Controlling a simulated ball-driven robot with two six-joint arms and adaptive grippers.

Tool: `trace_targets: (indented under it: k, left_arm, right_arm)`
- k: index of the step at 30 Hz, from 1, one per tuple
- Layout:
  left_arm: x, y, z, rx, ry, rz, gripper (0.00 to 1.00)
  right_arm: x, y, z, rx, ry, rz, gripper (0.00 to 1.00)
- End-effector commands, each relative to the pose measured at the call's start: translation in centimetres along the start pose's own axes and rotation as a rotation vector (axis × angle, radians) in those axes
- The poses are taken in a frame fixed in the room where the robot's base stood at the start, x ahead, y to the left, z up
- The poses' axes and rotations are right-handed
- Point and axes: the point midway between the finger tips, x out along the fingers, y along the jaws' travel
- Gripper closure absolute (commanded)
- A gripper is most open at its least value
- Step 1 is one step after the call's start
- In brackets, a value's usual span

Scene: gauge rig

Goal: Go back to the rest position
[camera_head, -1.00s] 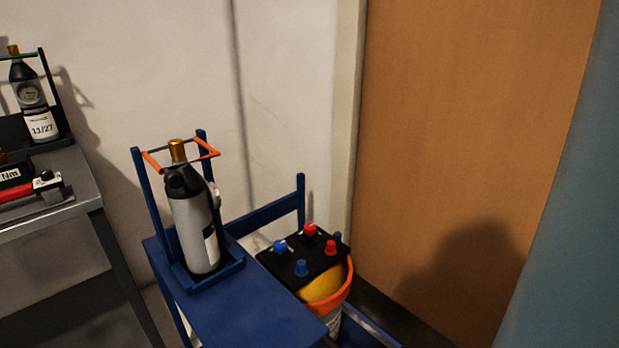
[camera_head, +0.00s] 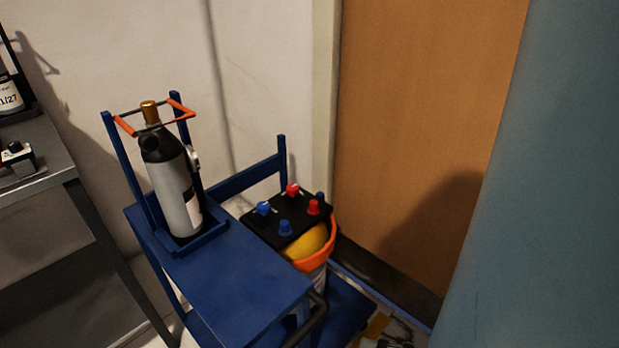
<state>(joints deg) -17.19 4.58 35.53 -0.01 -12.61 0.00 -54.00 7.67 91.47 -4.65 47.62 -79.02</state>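Neither of my grippers shows in the head view, so their state and place are hidden. To the right of the bottle, a black panel (camera_head: 287,222) with red and blue knobs sits over a yellow object (camera_head: 308,243) with an orange rim.
A grey metal table (camera_head: 45,165) stands at the left, with part of a labelled bottle (camera_head: 10,95) and a small device (camera_head: 18,158) on it. A brown door (camera_head: 425,110) is behind the cart. A teal surface (camera_head: 550,190) fills the right side.

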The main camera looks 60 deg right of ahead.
Motion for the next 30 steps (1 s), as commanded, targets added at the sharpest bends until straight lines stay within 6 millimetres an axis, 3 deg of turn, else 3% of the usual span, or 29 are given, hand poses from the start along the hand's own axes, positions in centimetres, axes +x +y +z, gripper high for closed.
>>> trace_targets:
  k: [13,17,20,24,27,30]
  left_arm:
    - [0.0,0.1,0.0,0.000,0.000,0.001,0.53]
    - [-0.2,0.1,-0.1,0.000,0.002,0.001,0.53]
    - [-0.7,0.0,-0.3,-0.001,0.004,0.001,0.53]
    - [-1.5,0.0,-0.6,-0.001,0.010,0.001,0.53]
    - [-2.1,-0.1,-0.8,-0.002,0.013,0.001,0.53]
    - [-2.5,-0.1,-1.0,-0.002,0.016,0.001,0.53]
  right_arm:
    - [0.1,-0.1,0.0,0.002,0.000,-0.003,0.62]
    - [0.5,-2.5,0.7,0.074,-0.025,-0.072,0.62]
    - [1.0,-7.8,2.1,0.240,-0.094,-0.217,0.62]
    - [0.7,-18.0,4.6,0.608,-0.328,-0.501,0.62]
    - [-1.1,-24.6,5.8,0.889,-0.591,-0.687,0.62]
    - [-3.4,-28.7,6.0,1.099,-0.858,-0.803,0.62]
